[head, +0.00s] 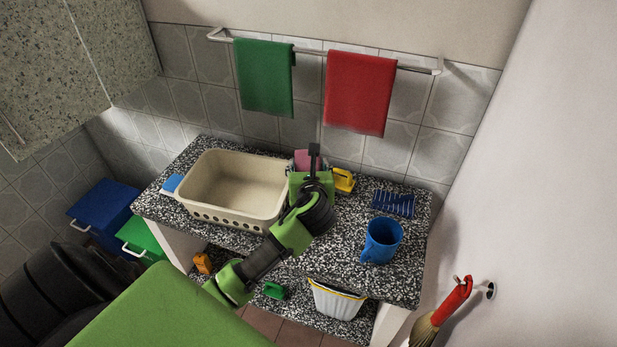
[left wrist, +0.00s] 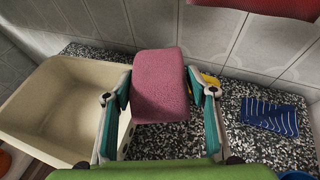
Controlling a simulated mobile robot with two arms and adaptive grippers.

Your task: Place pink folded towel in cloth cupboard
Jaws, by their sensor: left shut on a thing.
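The pink folded towel (left wrist: 160,85) is between the two teal fingers of my left gripper (left wrist: 159,92) in the left wrist view, and the gripper is shut on it. In the head view only a small part of the towel (head: 307,160) shows behind the left gripper (head: 313,172), over the counter just right of the beige basin. I cannot tell whether the towel touches the counter. A speckled wall cupboard (head: 75,60) hangs at the upper left; I cannot tell whether it is the cloth cupboard. My right gripper is not in view.
Green (head: 264,78) and red (head: 358,92) towels hang above. A brush (head: 441,312) hangs on the right wall.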

